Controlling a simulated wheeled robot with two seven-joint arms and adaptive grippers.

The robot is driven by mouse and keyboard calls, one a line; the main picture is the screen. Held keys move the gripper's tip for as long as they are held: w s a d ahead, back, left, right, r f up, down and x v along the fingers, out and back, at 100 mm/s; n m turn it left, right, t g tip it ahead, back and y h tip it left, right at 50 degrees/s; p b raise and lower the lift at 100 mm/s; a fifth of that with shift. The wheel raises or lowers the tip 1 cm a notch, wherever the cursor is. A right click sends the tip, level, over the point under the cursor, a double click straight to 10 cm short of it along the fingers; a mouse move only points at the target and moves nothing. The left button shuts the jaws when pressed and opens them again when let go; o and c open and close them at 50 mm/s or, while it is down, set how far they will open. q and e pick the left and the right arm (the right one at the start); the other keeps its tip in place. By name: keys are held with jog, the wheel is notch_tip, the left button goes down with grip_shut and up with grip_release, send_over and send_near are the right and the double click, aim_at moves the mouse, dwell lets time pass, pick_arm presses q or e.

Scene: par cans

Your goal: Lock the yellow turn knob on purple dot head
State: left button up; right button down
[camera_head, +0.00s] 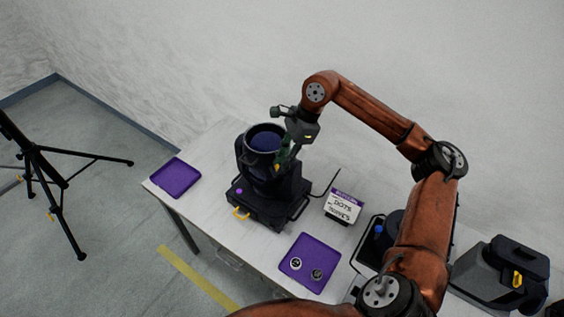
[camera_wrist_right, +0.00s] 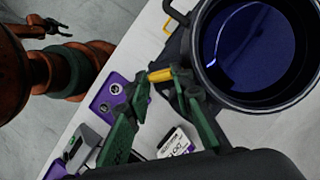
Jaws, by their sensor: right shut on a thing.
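The purple dot head is a black par can (camera_head: 262,140) standing on a black base (camera_head: 262,208) on the table, with a purple dot (camera_head: 239,190) on the base. Its dark blue lens (camera_wrist_right: 247,47) faces up. The yellow turn knob (camera_wrist_right: 160,75) is on the can's side. My right gripper (camera_head: 279,165) is at that side, and in the right wrist view its green fingertips (camera_wrist_right: 162,77) are shut on the knob from both sides. My left gripper (camera_wrist_right: 50,27) shows small and dark at the upper left of the wrist view; its finger opening is unclear.
A purple tray (camera_head: 322,246) with two small round parts lies to the right. An empty purple mat (camera_head: 175,178) lies at the table's left end. A sign (camera_head: 343,206) stands right of the base. A second black fixture (camera_head: 503,270) is at far right.

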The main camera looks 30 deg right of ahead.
jog(key=shift+w+n, duration=0.1)
jog(key=shift+n, duration=0.4)
jog(key=c, duration=1.7)
grip_release()
jog(key=shift+v, duration=4.05)
jog(key=shift+d+f, duration=0.1)
